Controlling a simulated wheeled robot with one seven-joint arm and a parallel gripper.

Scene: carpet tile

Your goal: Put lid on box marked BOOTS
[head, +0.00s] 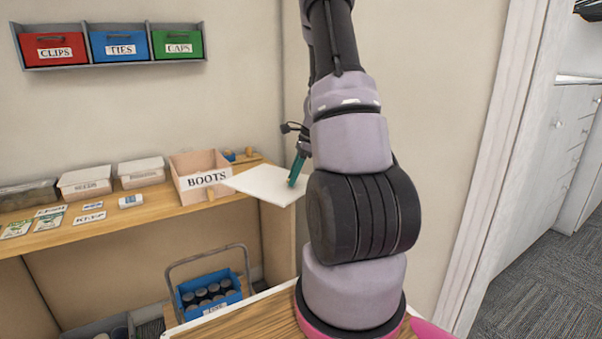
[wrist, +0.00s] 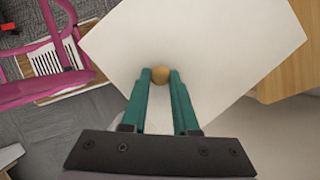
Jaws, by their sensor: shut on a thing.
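The box marked BOOTS (head: 207,181) is a pinkish open-topped box on the wooden shelf, its label facing me. The lid (head: 264,184) is a flat white panel, held in the air in front of and to the right of the box; its left corner overlaps the box's edge in the head view. In the wrist view the lid (wrist: 220,50) fills much of the picture, and my gripper (wrist: 160,80) pinches the knob. The BOOTS box does not show there.
A blue caddy (head: 208,293) stands below. Wall bins (head: 120,45) hang above.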

